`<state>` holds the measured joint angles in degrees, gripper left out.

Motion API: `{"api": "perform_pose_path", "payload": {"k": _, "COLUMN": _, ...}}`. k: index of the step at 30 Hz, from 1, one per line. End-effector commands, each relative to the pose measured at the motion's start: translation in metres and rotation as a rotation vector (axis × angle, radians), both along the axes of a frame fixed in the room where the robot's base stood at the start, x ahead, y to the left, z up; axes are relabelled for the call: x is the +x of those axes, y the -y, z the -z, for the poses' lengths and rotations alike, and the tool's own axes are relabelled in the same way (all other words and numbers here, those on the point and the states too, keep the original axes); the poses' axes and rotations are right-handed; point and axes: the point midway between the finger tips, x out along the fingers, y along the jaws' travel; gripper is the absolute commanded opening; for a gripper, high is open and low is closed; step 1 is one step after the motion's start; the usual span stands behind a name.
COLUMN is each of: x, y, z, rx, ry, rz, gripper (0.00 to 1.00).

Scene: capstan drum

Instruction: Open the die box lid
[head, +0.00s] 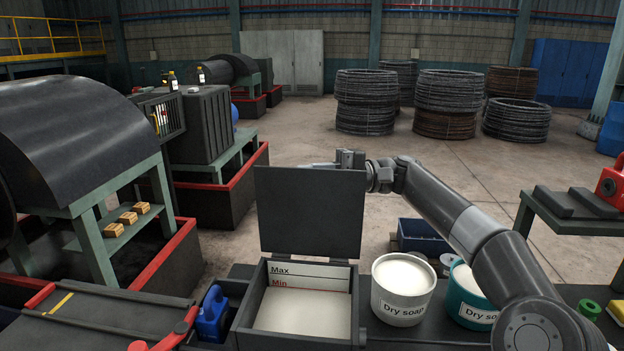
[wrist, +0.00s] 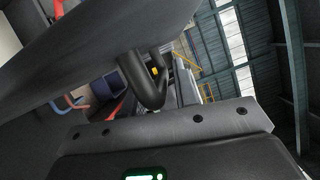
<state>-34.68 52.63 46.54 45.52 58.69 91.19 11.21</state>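The die box (head: 240,322) stands at the front centre in the head view, holding pale powder below a wall marked Max and Min. Its dark lid (head: 308,212) is raised and stands about upright at the box's back edge. My gripper (head: 322,165) is at the lid's top edge, reaching in from the right; its fingertips are partly hidden. The wrist view shows a broad grey surface, likely the lid (wrist: 110,50), and a dark curved loop (wrist: 142,82), likely its handle, close to my gripper. I cannot tell whether the fingers touch it.
Two tubs labelled Dry soap, one white (head: 402,290) and one teal (head: 470,298), stand right of the box. A blue canister (head: 212,315) stands close on its left. A blue crate (head: 420,236) lies behind the tubs. Wire coils stand far back; the floor between is clear.

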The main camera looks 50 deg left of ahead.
Motion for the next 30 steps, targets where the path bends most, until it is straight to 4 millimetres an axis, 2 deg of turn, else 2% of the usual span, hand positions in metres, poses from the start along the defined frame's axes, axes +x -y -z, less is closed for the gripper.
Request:
{"api": "perform_pose_path", "payload": {"k": 2, "x": 0.000, "y": 0.000, "z": 0.000, "rx": 0.000, "ry": 0.000, "rz": 0.000, "gripper": 0.20}}
{"api": "perform_pose_path", "payload": {"k": 9, "x": 0.000, "y": 0.000, "z": 0.000, "rx": 0.000, "ry": 0.000, "rz": 0.000, "gripper": 0.01}}
{"api": "perform_pose_path", "payload": {"k": 23, "x": 0.001, "y": -0.001, "z": 0.002, "rx": -0.006, "ry": -0.006, "rz": 0.000, "gripper": 0.00}}
{"api": "perform_pose_path", "payload": {"k": 30, "x": 0.016, "y": -0.016, "z": 0.009, "rx": -0.094, "ry": -0.096, "rz": 0.001, "gripper": 0.00}}
